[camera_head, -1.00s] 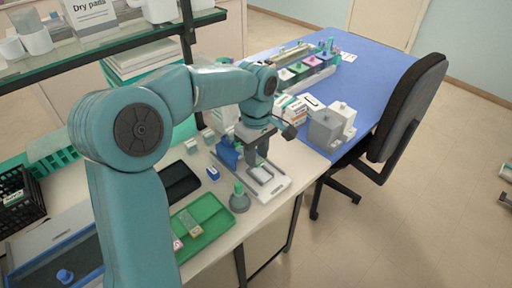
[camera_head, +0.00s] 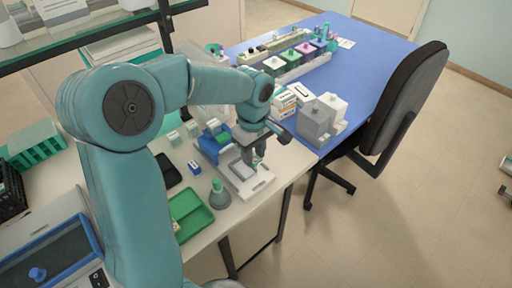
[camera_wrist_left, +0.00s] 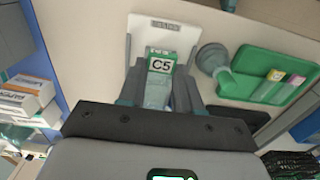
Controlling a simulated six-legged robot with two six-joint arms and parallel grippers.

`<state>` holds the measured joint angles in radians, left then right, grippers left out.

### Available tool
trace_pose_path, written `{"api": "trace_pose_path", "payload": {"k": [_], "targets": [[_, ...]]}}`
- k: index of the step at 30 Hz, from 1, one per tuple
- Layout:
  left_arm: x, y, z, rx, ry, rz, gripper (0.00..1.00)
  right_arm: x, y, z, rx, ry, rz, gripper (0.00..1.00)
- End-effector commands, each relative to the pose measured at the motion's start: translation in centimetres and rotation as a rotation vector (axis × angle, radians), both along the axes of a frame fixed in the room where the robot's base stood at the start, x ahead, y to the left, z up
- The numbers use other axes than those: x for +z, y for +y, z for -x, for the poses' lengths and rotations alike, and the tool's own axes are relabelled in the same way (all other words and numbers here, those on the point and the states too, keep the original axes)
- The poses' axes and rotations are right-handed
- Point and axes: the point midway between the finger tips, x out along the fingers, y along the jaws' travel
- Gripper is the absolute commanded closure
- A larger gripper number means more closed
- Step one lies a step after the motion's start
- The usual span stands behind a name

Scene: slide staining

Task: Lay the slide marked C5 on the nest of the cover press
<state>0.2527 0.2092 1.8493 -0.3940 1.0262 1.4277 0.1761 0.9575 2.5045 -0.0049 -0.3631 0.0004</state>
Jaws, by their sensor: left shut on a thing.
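My left gripper (camera_head: 259,160) is shut on the slide marked C5 (camera_wrist_left: 157,92). In the left wrist view the slide's green-edged white label (camera_wrist_left: 160,66) reads C5, and its clear part lies between the two fingers. The cover press (camera_head: 262,186) has a white base and a blue part at its back left. Its grey-framed nest (camera_head: 241,170) shows just left of the fingers in the head view. The press base (camera_wrist_left: 183,38) also shows beyond the slide in the left wrist view. I cannot tell the gap between slide and nest. My right gripper is not in view.
A green tray (camera_head: 207,216) with slides lies nearer me. White boxes (camera_head: 283,104) and a grey block-shaped device (camera_head: 318,124) stand right of the gripper. A chair (camera_head: 405,105) is by the blue table.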

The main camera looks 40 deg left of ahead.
Motion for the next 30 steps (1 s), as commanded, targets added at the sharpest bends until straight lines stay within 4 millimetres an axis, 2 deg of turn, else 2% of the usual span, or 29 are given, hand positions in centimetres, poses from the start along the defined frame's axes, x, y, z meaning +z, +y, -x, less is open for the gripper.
{"api": "trace_pose_path", "payload": {"k": [8,30], "targets": [[-1.0,0.3,0.5,0.008,-0.001,0.0,0.97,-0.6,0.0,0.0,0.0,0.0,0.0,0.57],[-7.0,0.3,0.1,0.007,-0.001,0.0,0.97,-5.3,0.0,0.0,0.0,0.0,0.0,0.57]]}}
